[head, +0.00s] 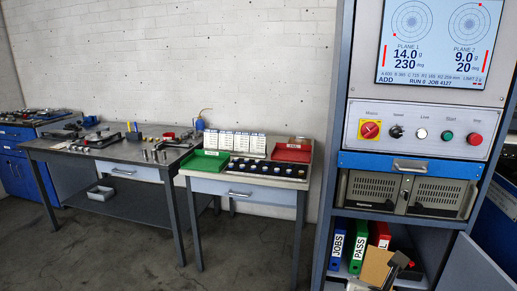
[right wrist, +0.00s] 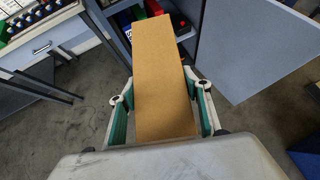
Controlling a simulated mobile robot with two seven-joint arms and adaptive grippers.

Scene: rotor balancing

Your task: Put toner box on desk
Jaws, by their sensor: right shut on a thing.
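A plain brown cardboard box, the toner box (head: 376,265), shows at the lower right in the head view, in front of the cabinet's open lower shelf. In the right wrist view the box (right wrist: 162,70) stretches away between the green-padded fingers. My right gripper (head: 397,266) is shut on it; its fingers also show in the right wrist view (right wrist: 161,100). A light-topped desk (head: 240,187) with a drawer stands left of the cabinet in the head view. My left gripper is in neither view.
The desk carries a green tray (head: 205,160), a red tray (head: 292,152), white cards and a dark rack of small parts. A grey workbench (head: 110,152) stands farther left. Binders (head: 358,251) fill the cabinet shelf. The cabinet's door (right wrist: 258,50) hangs open at right.

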